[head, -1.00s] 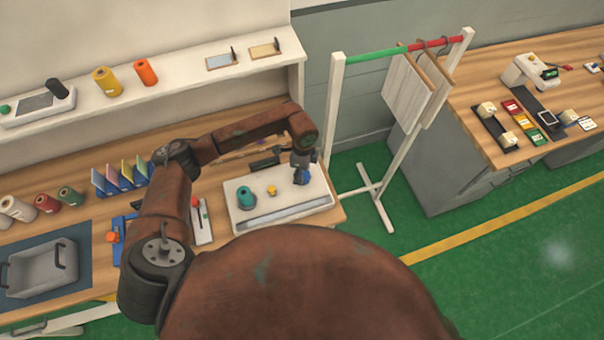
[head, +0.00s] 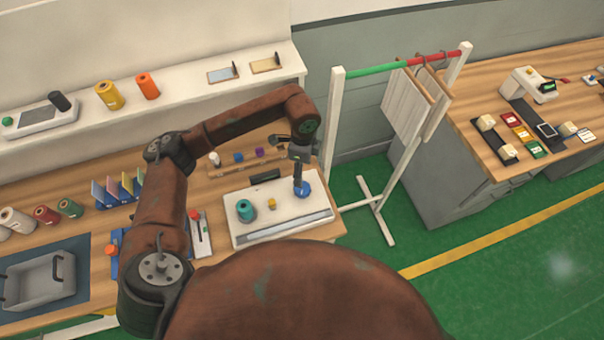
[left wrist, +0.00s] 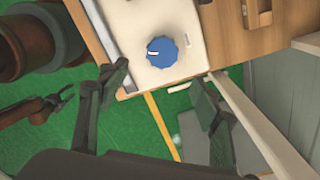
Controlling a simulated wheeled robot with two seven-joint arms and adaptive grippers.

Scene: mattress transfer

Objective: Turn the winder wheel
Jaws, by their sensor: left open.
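The winder wheel appears to be a blue round knob (head: 304,189) at the right end of a white panel (head: 238,232) on the wooden bench. In the left wrist view the knob (left wrist: 162,51) shows a white mark on its left side. My left gripper (head: 299,180) points down just over the knob in the head view. In the left wrist view its two fingers (left wrist: 160,84) are spread with nothing between them, and the knob lies beyond the tips, apart from them. A small dark jointed arm end (left wrist: 62,95) at the left of that view looks like my right gripper; its jaws are too small to judge.
A teal spool (head: 246,210) and a small yellow piece (head: 272,203) stand on the same panel, left of the knob. A rack (head: 336,130) with hanging boards stands right of the bench. A small rail of coloured pieces (head: 238,160) lies behind the panel.

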